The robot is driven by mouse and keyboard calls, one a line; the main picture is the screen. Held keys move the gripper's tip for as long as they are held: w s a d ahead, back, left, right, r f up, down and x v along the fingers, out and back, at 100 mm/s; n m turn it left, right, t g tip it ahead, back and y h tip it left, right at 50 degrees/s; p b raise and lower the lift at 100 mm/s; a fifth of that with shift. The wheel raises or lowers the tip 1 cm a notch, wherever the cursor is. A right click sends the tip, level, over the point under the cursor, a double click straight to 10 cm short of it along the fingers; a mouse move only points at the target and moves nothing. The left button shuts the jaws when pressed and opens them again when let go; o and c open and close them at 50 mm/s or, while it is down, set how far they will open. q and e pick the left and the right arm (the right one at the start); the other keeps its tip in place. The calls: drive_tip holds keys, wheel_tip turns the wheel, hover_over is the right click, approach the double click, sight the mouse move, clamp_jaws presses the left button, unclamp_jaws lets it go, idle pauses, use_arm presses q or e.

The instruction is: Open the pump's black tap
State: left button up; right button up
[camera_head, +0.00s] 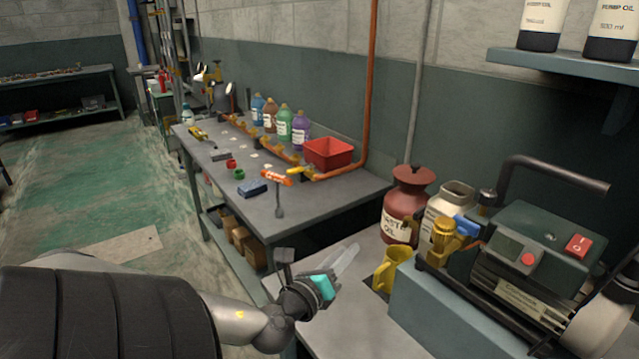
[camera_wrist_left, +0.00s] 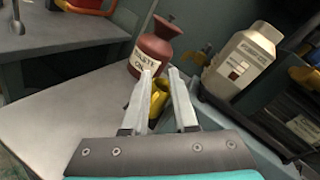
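The pump (camera_head: 530,260) stands at the right on a blue-grey block, with a dark curved handle and a red switch on top. A brass fitting (camera_head: 442,240) with a blue tap (camera_head: 466,225) sits at its left end. A small dark knob (camera_head: 487,197) shows behind the blue tap; I cannot tell whether it is the black tap. My left gripper (camera_head: 347,258) is left of the pump, above the bench and apart from it. In the left wrist view its two pale fingers (camera_wrist_left: 160,78) are parted, with nothing held between them. My right gripper is not in view.
A yellow jug (camera_head: 391,268) stands between my left gripper and the pump. Behind it are a red-brown waste oil can (camera_head: 408,205) and a whitish bottle (camera_head: 446,203). A second bench (camera_head: 330,200) holds bottles and a red bin (camera_head: 328,152). A shelf (camera_head: 570,68) overhangs the pump.

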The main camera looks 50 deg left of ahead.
use_arm(q)
drive_tip(key=s+d+f+n+g, duration=0.1)
drive_tip(key=s+f+n+g, duration=0.1)
drive_tip(key=s+f+n, duration=0.1)
drive_tip(key=s+d+f+n+g+y, duration=0.1)
drive_tip(key=s+f+n+g, duration=0.2)
drive_tip(key=f+n, duration=0.2)
drive_tip(key=s+d+f+n+g, duration=0.2)
drive_tip(key=s+f+n+g, duration=0.1)
drive_tip(key=n, duration=0.3)
drive_tip(key=shift+f+n+y, duration=0.3)
drive_tip(key=shift+f+y, duration=0.1)
drive_tip(key=shift+f, duration=0.3)
drive_tip(key=shift+s+d+f+n, duration=0.3)
drive_tip(key=shift+d, duration=0.1)
